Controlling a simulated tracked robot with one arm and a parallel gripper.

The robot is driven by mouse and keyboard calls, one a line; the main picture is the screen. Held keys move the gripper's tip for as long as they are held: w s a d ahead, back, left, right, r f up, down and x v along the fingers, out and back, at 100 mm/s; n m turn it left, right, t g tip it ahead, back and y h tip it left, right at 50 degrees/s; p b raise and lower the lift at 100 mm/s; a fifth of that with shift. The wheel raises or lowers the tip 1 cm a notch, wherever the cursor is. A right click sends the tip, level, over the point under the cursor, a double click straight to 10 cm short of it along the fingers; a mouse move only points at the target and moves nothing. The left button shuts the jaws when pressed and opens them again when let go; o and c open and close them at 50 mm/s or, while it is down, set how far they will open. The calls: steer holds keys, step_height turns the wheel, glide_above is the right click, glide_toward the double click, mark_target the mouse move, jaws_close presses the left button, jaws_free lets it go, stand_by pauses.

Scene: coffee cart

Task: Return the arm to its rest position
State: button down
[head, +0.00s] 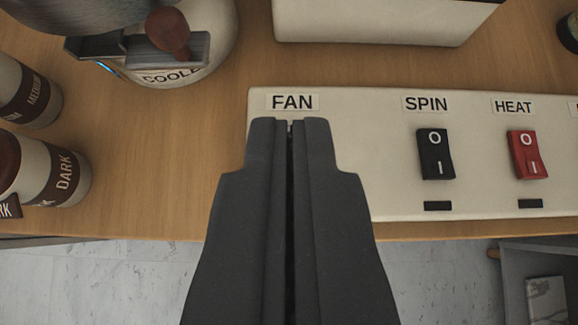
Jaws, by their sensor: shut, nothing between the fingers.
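My gripper (290,126) is in the lower middle of the head view, dark grey, its two fingers pressed together with nothing between them. Its tips lie just below the FAN label (292,102) of a cream switch panel (385,150) and hide whatever is under that label. I cannot tell whether the tips touch the panel. To the right on the panel are a black SPIN switch (435,154) and a red HEAT switch (525,155).
A cooler (185,72) with a blue light stands at upper left. Canisters, one labelled DARK (62,178), stand at the left edge. A cream box (370,22) is behind the panel. The wooden counter (160,150) is bare between canisters and panel; its front edge is below.

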steer(key=s+r+t, duration=0.2)
steer(key=r, duration=1.4)
steer(key=s+r+t, duration=0.1)
steer(key=s+r, duration=0.1)
steer(key=r, duration=1.3)
steer(key=s+r+t, duration=0.1)
steer(key=s+r, duration=0.7)
steer(key=r, duration=0.3)
steer(key=s+r+t, duration=0.1)
steer(key=s+r, duration=0.7)
steer(key=r, duration=0.3)
steer(key=shift+d, duration=0.4)
